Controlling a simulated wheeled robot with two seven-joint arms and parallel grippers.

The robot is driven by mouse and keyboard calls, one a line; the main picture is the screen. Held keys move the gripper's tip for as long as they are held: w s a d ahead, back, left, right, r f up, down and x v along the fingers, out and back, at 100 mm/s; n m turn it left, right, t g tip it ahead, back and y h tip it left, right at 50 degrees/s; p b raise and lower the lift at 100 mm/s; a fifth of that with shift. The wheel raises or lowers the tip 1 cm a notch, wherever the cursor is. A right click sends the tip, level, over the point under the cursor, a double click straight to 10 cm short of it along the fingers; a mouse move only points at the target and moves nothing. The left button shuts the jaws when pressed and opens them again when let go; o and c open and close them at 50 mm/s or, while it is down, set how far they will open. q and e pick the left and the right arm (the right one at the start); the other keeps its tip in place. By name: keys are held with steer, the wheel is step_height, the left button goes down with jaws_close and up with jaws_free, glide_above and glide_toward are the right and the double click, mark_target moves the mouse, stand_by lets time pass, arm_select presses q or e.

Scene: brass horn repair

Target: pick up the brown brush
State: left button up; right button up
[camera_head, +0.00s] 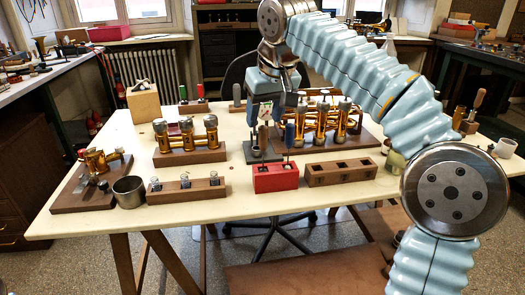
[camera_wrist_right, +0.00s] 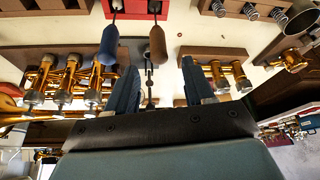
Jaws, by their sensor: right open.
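The brown brush (camera_wrist_right: 157,44) shows its brown handle in the right wrist view, standing beside a blue-handled tool (camera_wrist_right: 109,44). Both thin shafts run down into a red block (camera_head: 276,179) near the table's front edge. In the head view the brown handle (camera_head: 262,136) is left of the blue handle (camera_head: 289,134). My right gripper (camera_wrist_right: 160,68) is open and empty. Its fingers point toward the red block, and in the wrist view the brown handle's end lies in line with the gap between them. I cannot tell whether they touch it. My left gripper is out of view.
A wooden block with square holes (camera_head: 341,173) stands right of the red block. A wooden strip with small parts (camera_head: 186,191) and a metal cup (camera_head: 129,192) are to the left. Brass valve assemblies (camera_head: 325,124) stand close behind the gripper. Bare tabletop (camera_head: 230,205) shows at the front.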

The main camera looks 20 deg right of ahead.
mark_target(264, 125)
steer(key=x, duration=0.3)
steer(key=b+x, duration=0.1)
steer(key=x, duration=0.1)
steer(key=shift+s+f, duration=0.25)
steer(key=shift+f, duration=0.05)
steer(key=shift+c, duration=0.2)
jaws_close()
